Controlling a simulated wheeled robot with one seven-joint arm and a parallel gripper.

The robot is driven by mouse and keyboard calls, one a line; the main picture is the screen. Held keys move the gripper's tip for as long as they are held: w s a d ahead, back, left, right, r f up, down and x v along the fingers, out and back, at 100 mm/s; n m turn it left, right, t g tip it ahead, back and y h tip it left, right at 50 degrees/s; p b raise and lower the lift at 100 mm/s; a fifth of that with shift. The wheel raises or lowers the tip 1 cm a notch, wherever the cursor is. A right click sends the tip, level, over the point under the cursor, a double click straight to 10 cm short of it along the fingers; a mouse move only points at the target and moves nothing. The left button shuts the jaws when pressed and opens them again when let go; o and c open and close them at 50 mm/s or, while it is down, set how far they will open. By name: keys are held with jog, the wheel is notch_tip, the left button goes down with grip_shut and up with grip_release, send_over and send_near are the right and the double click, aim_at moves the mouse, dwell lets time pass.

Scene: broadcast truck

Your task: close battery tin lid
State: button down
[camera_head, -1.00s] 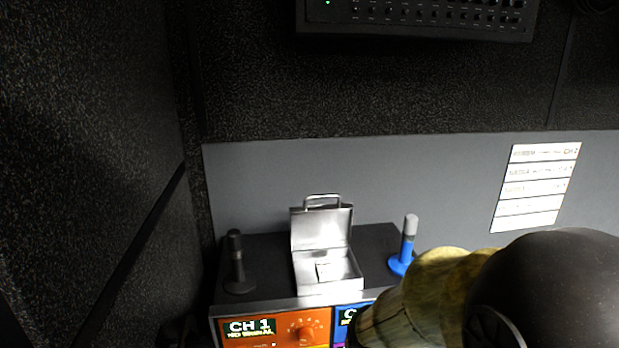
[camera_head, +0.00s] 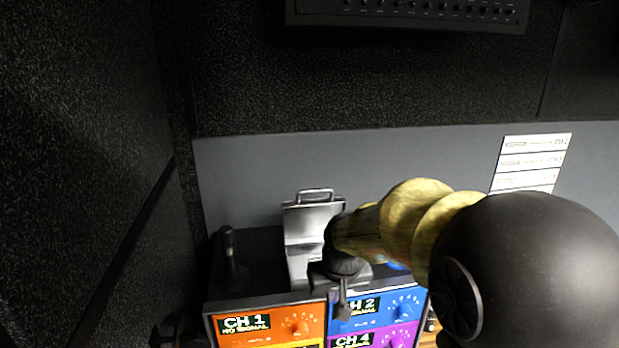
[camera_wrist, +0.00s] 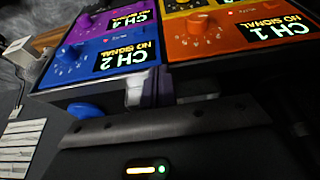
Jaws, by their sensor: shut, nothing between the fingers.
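The silver battery tin (camera_head: 297,264) stands on the black top of the equipment rack. Its lid (camera_head: 312,222) is raised at the back, tilted open, with a wire handle on its upper edge. My gripper (camera_head: 342,312) is shut and empty, pointing down in front of the tin's right side in the head view. My wrist hides the right part of the tin and its inside. In the wrist view my gripper (camera_wrist: 157,88) shows close to the panel fronts. I cannot tell whether it touches the tin.
A black microphone stand (camera_head: 231,255) is left of the tin. The blue stand's base (camera_wrist: 86,110) shows in the wrist view. Below are the orange CH 1 panel (camera_head: 270,322) and blue CH 2 panel (camera_head: 385,306). A grey wall (camera_head: 240,170) rises behind.

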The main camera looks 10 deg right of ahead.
jog(key=w+a+r+t, duration=0.1)
jog(key=w+r+t, duration=0.1)
jog(key=w+r, duration=0.85)
jog(key=w+a+r+t, duration=0.1)
jog(key=w+r, duration=0.4)
jog(key=r, duration=1.1)
jog(key=p, duration=0.4)
send_over(310, 202)
notch_tip(310, 202, down, 9)
jog(key=shift+w+r, duration=0.1)
jog(key=shift+w, duration=0.05)
jog(key=shift+s+f, duration=0.2)
jog(key=shift+f, duration=0.1)
jog(key=shift+s+f+t+b, duration=0.15)
jog(key=shift+t+b, duration=0.15)
jog(key=shift+b, duration=0.4)
